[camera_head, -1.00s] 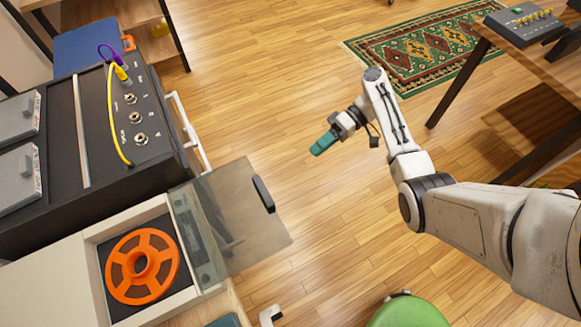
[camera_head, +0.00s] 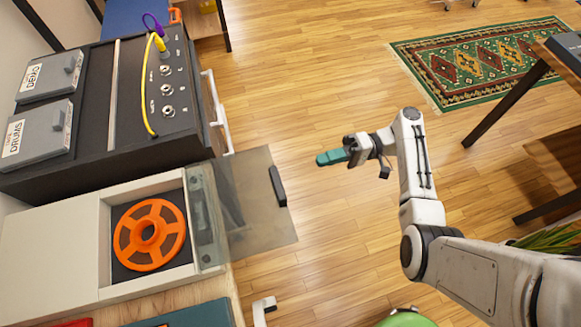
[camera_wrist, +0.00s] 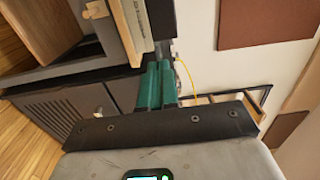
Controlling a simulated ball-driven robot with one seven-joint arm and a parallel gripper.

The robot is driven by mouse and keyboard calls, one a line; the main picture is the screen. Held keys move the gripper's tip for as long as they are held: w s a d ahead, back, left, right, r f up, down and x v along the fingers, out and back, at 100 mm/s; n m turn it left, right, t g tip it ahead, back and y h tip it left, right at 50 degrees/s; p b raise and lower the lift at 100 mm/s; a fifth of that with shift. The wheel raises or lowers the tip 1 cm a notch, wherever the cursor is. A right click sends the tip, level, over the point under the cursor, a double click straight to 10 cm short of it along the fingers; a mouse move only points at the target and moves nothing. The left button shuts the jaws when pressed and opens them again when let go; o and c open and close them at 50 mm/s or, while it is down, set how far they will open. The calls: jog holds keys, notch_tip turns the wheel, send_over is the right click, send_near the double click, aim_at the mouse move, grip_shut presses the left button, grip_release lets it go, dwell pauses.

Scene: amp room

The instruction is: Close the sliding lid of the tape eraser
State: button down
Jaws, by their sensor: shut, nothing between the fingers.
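The tape eraser (camera_head: 60,250) is a pale box on the wooden bench at the left of the head view. Its open well shows an orange reel (camera_head: 150,235). Its clear sliding lid (camera_head: 245,215) is slid out to the right, overhanging the bench edge, with a dark handle (camera_head: 278,186) at its right end. My gripper (camera_head: 322,159) has teal fingers, is shut and empty, and hangs over the floor right of the handle, apart from it. In the wrist view the teal fingers (camera_wrist: 157,85) are together, pointing toward the bench side.
A black amp panel (camera_head: 165,90) with jacks, a yellow cable and two grey boxes stands behind the eraser. A white rail (camera_head: 217,112) sticks out from its right side. A green stool (camera_head: 404,318) is at the bottom edge. Open floor lies around my gripper.

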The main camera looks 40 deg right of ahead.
jog(key=p+x, duration=0.2)
jog(key=x, duration=0.7)
jog(key=shift+a, duration=0.4)
jog(key=shift+f, duration=0.1)
jog(key=b, duration=0.3)
send_near(194, 196)
jog(key=x, duration=0.9)
jog(key=shift+a, duration=0.2)
jog(key=shift+w+a, duration=0.1)
jog(key=shift+a, duration=0.3)
jog(key=shift+w+r, duration=0.1)
jog(key=shift+r, duration=0.15)
